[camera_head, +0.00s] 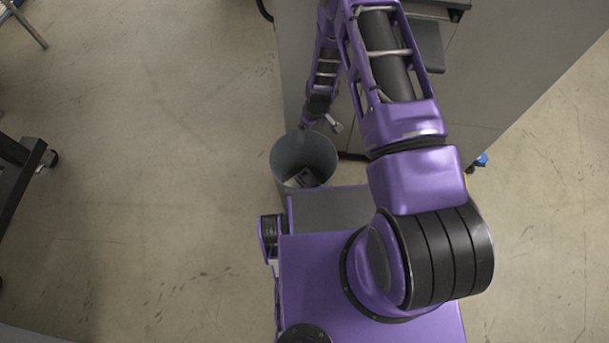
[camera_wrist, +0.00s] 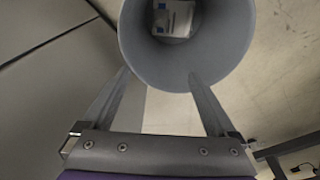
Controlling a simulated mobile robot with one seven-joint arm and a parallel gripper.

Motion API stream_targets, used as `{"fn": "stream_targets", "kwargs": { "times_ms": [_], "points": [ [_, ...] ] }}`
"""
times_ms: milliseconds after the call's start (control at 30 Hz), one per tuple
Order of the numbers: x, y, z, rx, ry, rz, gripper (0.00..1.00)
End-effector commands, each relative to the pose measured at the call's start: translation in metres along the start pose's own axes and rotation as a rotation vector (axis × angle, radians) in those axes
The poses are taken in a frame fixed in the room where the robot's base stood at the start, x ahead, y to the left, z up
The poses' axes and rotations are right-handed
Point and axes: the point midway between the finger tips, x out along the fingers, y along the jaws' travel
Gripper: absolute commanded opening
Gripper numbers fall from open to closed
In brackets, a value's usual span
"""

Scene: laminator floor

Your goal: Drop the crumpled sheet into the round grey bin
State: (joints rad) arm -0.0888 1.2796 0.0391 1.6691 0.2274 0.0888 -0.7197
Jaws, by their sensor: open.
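The round grey bin (camera_head: 287,157) stands on the floor beside the grey machine, and its open mouth also shows at the top of the wrist view (camera_wrist: 240,45). Inside, at the bottom, lies a pale piece with blue and red print (camera_wrist: 173,18); it shows small and dark-edged in the head view (camera_head: 303,178). I cannot tell for sure whether it is the crumpled sheet. My gripper (camera_wrist: 160,78) is open and empty, its fingers apart over the near rim of the bin. In the head view my gripper (camera_head: 321,126) is above the bin's far rim. No other sheet is visible.
A large grey machine (camera_head: 500,70) stands just behind and right of the bin. A dark wheeled frame (camera_head: 25,170) is at the left edge. The concrete floor (camera_head: 160,150) between it and the bin is clear.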

Motion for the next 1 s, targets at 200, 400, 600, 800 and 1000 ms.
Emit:
{"fn": "stream_targets", "kwargs": {
  "times_ms": [200,400,600,800,1000],
  "points": [
    [-0.017,0.0,-0.001,0.0,0.001,0.0,0.93],
    [-0.062,0.0,-0.001,0.0,0.002,0.001,0.93],
    [-0.112,0.001,-0.002,-0.001,0.003,0.002,0.93],
    [-0.152,0.0,-0.001,0.0,0.002,0.001,0.93],
    [-0.171,0.0,0.0,0.0,0.001,0.001,0.93]
  ]
}}
